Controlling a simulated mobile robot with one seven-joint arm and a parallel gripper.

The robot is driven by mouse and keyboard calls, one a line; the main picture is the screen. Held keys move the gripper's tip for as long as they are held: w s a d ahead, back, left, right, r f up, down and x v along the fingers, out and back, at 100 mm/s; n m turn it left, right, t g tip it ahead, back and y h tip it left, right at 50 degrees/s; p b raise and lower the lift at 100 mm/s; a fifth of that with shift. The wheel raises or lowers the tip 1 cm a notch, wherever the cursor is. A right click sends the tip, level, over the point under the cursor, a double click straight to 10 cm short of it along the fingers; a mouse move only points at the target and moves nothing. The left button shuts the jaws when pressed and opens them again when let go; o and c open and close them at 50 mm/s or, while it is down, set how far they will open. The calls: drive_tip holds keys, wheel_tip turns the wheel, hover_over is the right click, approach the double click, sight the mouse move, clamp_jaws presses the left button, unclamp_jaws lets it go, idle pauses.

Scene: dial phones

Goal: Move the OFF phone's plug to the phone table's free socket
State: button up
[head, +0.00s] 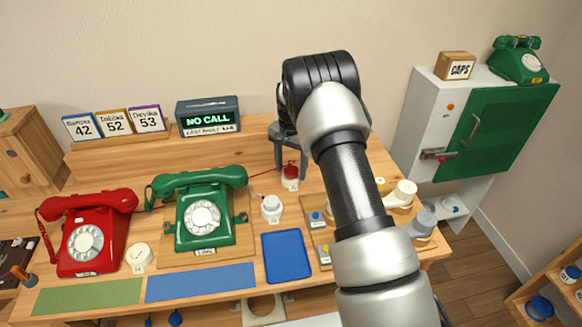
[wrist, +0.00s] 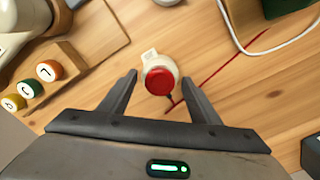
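A white plug with a red top (head: 290,177) stands on the phone table (head: 340,185) behind a white round piece (head: 271,207). In the wrist view the red-topped plug (wrist: 160,78) lies just ahead of and between my fingertips. My gripper (head: 289,158) is open, its fingers (wrist: 158,76) apart with nothing held. A red phone (head: 95,235) and a green phone (head: 205,210) sit at the left. Another white round piece (head: 139,257) stands between them. Another green phone (head: 517,60) is on the cabinet. I cannot tell which phone is OFF or which socket is free.
A "NO CALL" display (head: 207,117) and number cards (head: 113,124) stand at the back. A blue pad (head: 286,257) lies near the front. Several knobbed pieces stand right, partly behind my arm. A white cabinet (head: 432,103) with a green door (head: 500,125) is farther right.

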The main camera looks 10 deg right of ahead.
wheel_tip(320, 180, up, 18)
drive_tip(key=p, duration=0.1)
drive_tip(key=shift+f, duration=0.25)
idle(0.4)
